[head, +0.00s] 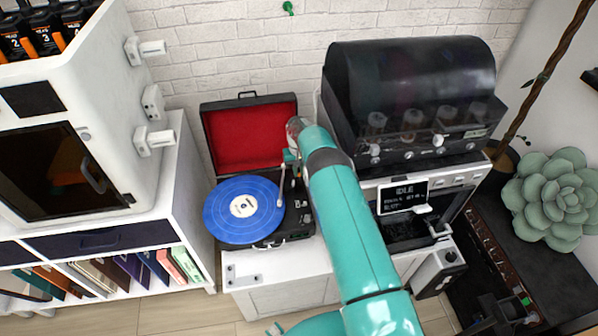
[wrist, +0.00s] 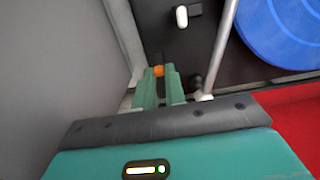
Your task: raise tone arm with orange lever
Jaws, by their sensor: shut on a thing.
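The turntable (head: 303,222) stands open on a white cabinet, with a blue record (head: 222,212) on it. The pale tone arm (head: 282,186) lies at the record's right side; in the wrist view it is a silver rod (wrist: 224,48) beside the blue disc. I cannot tell whether its tip touches the record. The small orange lever (wrist: 158,71) shows between the green fingertips in the wrist view. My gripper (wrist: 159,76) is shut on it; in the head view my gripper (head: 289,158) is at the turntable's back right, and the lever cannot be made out.
The red-lined lid (head: 250,135) stands open behind the record. A black-topped machine (head: 410,75) stands close on the right, above a unit with a small screen (head: 403,196). A white enclosure (head: 95,95) is on the left. A white knob (wrist: 181,17) sits near the lever.

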